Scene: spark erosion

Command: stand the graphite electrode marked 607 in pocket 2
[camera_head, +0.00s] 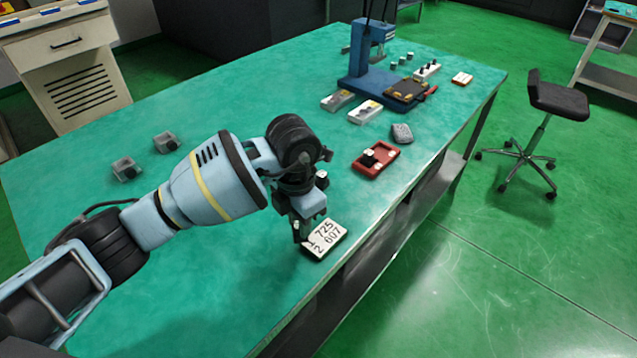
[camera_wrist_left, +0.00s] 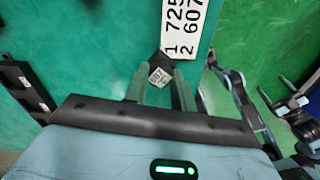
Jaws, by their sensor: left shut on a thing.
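My left gripper (camera_head: 300,232) is low over the near part of the green table, beside the card. In the left wrist view the gripper (camera_wrist_left: 160,92) is shut on a dark electrode (camera_wrist_left: 164,62) with a pale label (camera_wrist_left: 158,77); its marking looks like 607 but is small and turned. The card (camera_head: 328,238) lists 1 725 and 2 607; it also shows in the wrist view (camera_wrist_left: 185,28). A dark strip with pale marks (camera_wrist_left: 27,88) lies left in the wrist view; I cannot tell its pockets apart. In the head view my arm hides most of that area.
A blue press (camera_head: 372,75) and pale blocks stand at the back. The table's front edge is close to the card.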

